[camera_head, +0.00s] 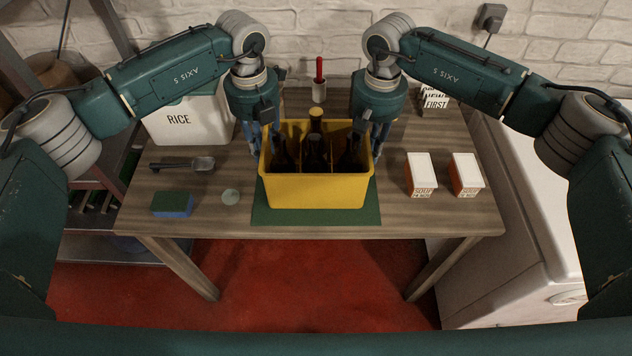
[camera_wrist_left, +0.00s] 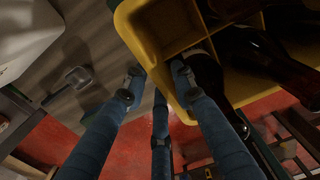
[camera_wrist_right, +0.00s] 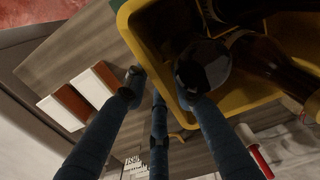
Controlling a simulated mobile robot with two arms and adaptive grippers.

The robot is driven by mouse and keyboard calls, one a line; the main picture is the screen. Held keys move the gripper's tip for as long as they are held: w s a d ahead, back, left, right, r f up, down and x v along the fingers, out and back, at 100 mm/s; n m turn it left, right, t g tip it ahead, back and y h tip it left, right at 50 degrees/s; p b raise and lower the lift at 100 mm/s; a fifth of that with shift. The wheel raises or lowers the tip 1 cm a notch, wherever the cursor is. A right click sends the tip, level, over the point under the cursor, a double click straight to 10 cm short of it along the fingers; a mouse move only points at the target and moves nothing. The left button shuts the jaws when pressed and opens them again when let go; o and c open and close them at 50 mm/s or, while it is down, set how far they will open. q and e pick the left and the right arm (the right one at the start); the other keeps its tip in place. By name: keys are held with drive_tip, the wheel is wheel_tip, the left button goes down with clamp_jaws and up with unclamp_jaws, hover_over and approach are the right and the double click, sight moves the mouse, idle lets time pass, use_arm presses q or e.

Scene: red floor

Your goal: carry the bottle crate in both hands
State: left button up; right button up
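The yellow bottle crate (camera_head: 318,191) stands upright on a green mat (camera_head: 262,216) on the wooden table. Several dark bottles (camera_head: 315,150) stand in its compartments; one has a yellow cap (camera_head: 316,111). My left gripper (camera_head: 265,150) points down at the crate's left wall. In the left wrist view its fingers (camera_wrist_left: 157,75) are spread, straddling the wall (camera_wrist_left: 137,38), one inside. My right gripper (camera_head: 370,148) is placed likewise at the right wall; in the right wrist view its spread fingers (camera_wrist_right: 163,75) straddle that wall (camera_wrist_right: 142,45). Firm contact is not visible.
Left on the table are a rice container (camera_head: 190,122), a metal scoop (camera_head: 195,164), a blue-green sponge (camera_head: 173,204) and a small pale disc (camera_head: 230,196). Two soup boxes (camera_head: 420,174) (camera_head: 466,175) stand right. A red-handled tool in a holder (camera_head: 319,85) stands behind the crate. A white appliance (camera_head: 520,220) is at right.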

use_arm(q)
wheel_tip(320, 180, up, 10)
use_arm(e)
wheel_tip(320, 180, up, 12)
idle(0.6)
use_arm(q)
drive_tip(key=shift+r, duration=0.1)
